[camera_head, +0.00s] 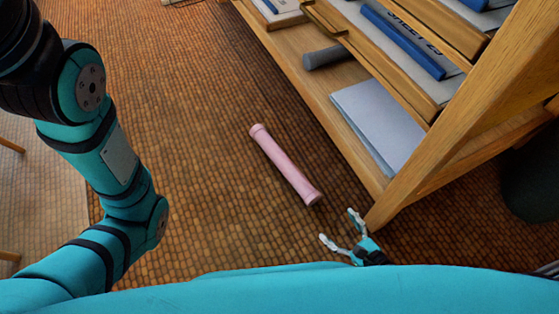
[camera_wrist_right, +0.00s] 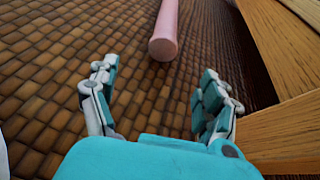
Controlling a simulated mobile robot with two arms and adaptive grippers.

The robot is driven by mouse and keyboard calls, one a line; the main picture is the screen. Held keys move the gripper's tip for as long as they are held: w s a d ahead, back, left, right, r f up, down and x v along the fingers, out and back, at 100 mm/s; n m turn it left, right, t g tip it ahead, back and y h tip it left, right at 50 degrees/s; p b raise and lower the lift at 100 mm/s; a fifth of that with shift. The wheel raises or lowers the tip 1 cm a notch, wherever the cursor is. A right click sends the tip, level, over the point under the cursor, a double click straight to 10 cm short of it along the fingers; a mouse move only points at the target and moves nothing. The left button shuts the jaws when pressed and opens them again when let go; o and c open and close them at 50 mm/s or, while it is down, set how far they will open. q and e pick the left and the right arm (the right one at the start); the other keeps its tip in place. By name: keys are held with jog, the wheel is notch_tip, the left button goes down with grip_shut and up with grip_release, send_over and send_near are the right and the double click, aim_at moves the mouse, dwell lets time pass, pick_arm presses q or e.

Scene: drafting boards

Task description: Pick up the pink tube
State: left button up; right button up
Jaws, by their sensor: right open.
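The pink tube (camera_head: 284,164) lies on the brown tiled floor in the head view, slanting from upper left to lower right. Its near end points toward my right gripper (camera_head: 343,233), which is open and empty just below and to the right of that end. In the right wrist view the tube (camera_wrist_right: 166,28) lies ahead, beyond the open fingers of my right gripper (camera_wrist_right: 160,92), apart from them. Its far end is cut off by the top of that view. My left arm comes in at the left of the head view, but its gripper is not visible.
A wooden drafting shelf (camera_head: 480,105) stands to the right, its leg close to my right gripper. Its lower shelf holds a grey tube (camera_head: 326,57) and pale sheets (camera_head: 380,122); a blue tube (camera_head: 402,42) lies higher. The floor left of the pink tube is clear.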

aim_at(315, 200)
jog(key=b+x, duration=0.3)
jog(key=x, duration=0.8)
jog(key=b+x, duration=0.2)
jog(key=x, duration=0.1)
jog(key=shift+w+d, duration=0.2)
jog(key=shift+w, duration=0.1)
jog(key=shift+w+a+f, duration=0.1)
jog(key=shift+w+a, duration=0.1)
jog(key=shift+w, duration=0.15)
jog(key=c, duration=1.3)
